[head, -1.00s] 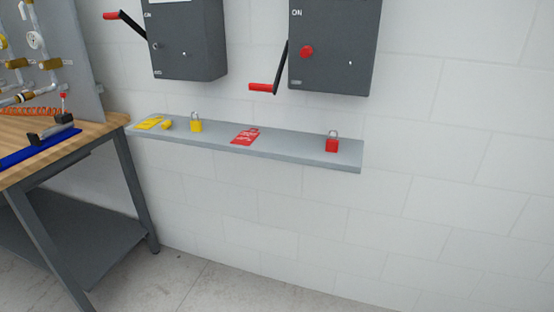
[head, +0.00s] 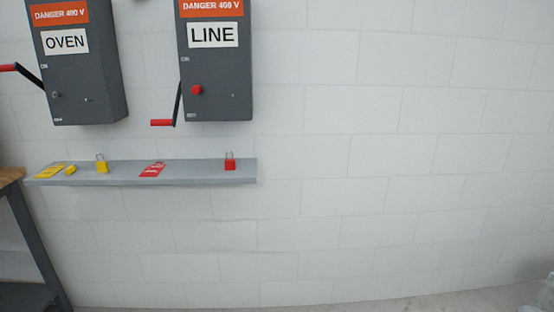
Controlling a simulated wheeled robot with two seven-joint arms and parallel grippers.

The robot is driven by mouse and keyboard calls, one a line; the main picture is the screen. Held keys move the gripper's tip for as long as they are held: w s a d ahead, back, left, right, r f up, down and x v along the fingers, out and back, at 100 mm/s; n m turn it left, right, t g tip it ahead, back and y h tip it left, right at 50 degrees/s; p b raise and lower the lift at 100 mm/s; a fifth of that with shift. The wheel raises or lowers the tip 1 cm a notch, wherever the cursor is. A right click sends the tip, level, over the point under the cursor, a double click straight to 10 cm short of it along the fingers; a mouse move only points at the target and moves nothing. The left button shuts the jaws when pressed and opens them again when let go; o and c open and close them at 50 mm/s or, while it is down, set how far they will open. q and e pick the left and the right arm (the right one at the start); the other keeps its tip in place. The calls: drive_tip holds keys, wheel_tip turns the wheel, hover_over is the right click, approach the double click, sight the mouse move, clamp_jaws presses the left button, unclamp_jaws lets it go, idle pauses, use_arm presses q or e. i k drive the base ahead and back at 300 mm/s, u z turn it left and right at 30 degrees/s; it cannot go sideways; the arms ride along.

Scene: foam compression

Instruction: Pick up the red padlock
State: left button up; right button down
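The red padlock (head: 230,164) stands upright near the right end of a narrow grey wall shelf (head: 200,179) in the head view. Its grey shackle points up. Nothing touches it except the shelf. Neither my left nor my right gripper is in view.
A red tag (head: 152,169), a yellow padlock (head: 102,166), a small yellow piece (head: 70,170) and a yellow tag (head: 49,171) share the shelf. Above hang the OVEN box (head: 82,85) and LINE box (head: 217,85), with red-handled levers. A workbench (head: 30,240) stands left; the wall right is bare.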

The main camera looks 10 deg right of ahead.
sight(230, 164)
drive_tip(key=z, duration=0.7)
drive_tip(key=i, duration=0.8)
drive_tip(key=z, duration=0.3)
